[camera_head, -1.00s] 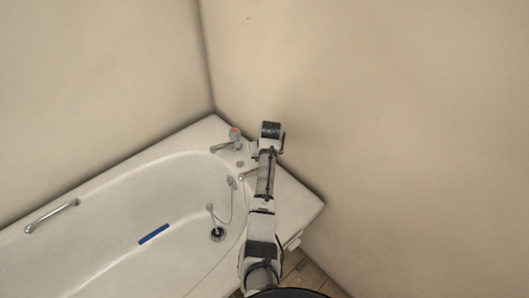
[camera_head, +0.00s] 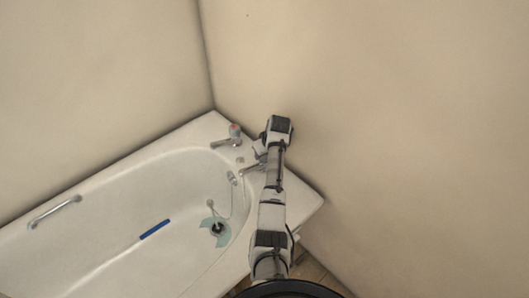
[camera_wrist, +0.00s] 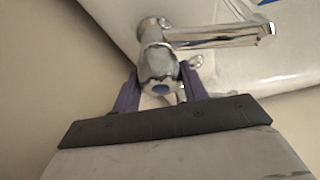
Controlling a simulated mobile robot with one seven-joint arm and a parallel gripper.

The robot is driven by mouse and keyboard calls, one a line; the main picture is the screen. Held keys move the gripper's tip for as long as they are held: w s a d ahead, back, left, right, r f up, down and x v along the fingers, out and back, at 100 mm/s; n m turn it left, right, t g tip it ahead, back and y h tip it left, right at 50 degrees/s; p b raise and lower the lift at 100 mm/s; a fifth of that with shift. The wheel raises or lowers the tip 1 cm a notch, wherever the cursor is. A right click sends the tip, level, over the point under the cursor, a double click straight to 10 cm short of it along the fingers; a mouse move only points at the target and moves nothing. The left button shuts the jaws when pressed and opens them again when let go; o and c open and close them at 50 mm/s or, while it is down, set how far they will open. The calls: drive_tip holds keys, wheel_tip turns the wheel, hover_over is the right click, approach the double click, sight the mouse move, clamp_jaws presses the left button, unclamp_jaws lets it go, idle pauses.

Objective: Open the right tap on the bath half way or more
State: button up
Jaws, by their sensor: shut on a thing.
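The right tap is chrome with a blue-marked head (camera_wrist: 160,72). Its spout (camera_wrist: 215,37) points right over the bath in the wrist view. In the head view the spout (camera_head: 250,169) shows, but the tap head is mostly behind my arm. My gripper (camera_wrist: 160,88) has one purple finger on each side of the tap head and is shut on it. The white bath (camera_head: 108,205) stands in the corner.
The left tap (camera_head: 234,131), with a red mark, stands close to the left of my gripper. Walls rise behind and to the right of the bath, near my arm. A grab handle (camera_head: 55,211) and a blue strip (camera_head: 155,229) are farther left.

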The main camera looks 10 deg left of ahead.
drive_tip(key=shift+r, duration=0.1)
drive_tip(key=o, duration=1)
drive_tip(key=b+v, duration=0.1)
drive_tip(key=v, duration=1.2)
drive_tip(key=shift+r, duration=0.3)
drive_tip(key=shift+s+d, duration=0.15)
